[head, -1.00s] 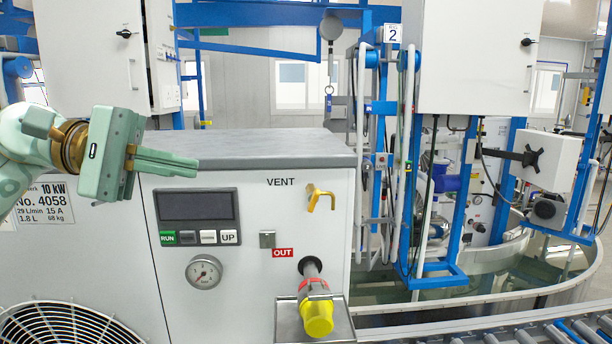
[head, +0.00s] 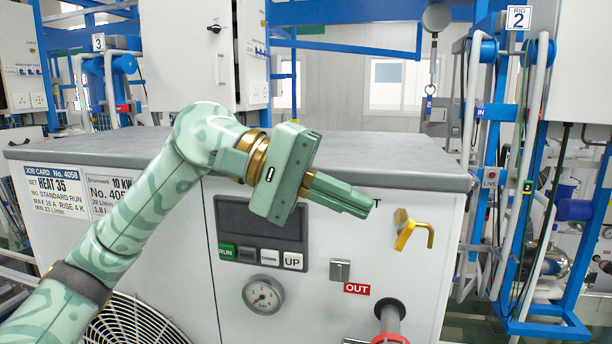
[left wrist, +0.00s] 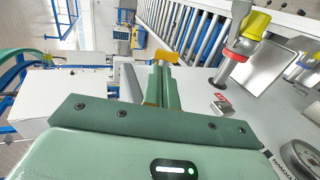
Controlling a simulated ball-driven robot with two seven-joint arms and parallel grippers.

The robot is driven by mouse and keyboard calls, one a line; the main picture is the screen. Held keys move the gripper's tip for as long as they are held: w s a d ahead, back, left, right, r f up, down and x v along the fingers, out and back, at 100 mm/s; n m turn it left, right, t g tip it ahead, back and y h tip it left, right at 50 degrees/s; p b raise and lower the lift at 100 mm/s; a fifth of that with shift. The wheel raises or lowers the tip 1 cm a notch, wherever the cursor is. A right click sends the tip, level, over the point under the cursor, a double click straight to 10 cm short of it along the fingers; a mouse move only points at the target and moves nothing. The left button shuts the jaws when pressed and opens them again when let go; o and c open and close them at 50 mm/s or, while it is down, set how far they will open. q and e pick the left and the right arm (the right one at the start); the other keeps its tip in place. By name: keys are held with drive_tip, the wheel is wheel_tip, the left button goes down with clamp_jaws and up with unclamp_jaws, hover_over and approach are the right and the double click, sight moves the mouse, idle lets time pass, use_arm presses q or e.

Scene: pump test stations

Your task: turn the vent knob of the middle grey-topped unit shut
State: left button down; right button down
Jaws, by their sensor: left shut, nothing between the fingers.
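The grey-topped unit (head: 430,172) has a white front panel. Its yellow vent knob (head: 413,231) is a bent lever at the panel's upper right. The VENT lettering is mostly hidden behind my left gripper. My left gripper (head: 364,206) is shut and empty, its fingers pointing right and slightly down. In the head view its tips are a short way left of the knob; I cannot tell the gap in depth. In the left wrist view the yellow knob (left wrist: 166,57) shows just beyond the shut fingers (left wrist: 165,82), partly hidden by them. My right gripper is not in view.
A dark display, buttons and a gauge (head: 263,295) are on the panel below my gripper. A red OUT label (head: 357,289) sits above a dark outlet fitting (head: 390,312). Hoses and the blue frame (head: 560,200) stand to the right. The unit's flat top is bare.

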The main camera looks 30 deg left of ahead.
sight(407, 223)
use_arm(q)
drive_tip(key=x, duration=0.3)
drive_tip(key=shift+s+d+p, duration=0.1)
drive_tip(key=shift+d+p, duration=0.15)
drive_tip(key=shift+p, duration=0.15)
drive_tip(key=shift+d+f, duration=0.2)
drive_tip(key=shift+d, duration=0.1)
drive_tip(key=shift+d+r, duration=0.1)
drive_tip(key=shift+r, duration=0.1)
